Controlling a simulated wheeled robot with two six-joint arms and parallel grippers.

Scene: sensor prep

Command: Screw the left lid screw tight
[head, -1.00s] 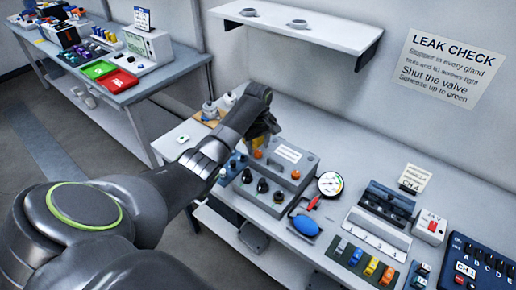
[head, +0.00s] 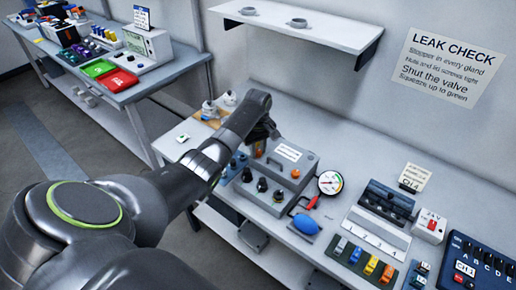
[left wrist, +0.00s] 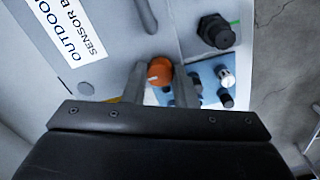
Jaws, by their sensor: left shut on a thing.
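The grey sensor box (head: 283,182) stands on the bench, with a white label on its lid. The left lid screw (left wrist: 159,71) is an orange knob with a pale mark, at the lid's edge. My left gripper (left wrist: 160,80) is shut on it, one finger on each side. In the head view my left gripper (head: 262,136) reaches over the box's back left corner, and its fingertips are largely hidden there. A second orange screw (head: 296,174) sits at the lid's right side. My right gripper is not in view.
Dark gland fittings (head: 262,185) line the box front. A gauge (head: 330,182) with a blue bulb (head: 306,224) is to the right. A blue tray (head: 232,167) with small parts lies left of the box. A shelf (head: 300,32) hangs above.

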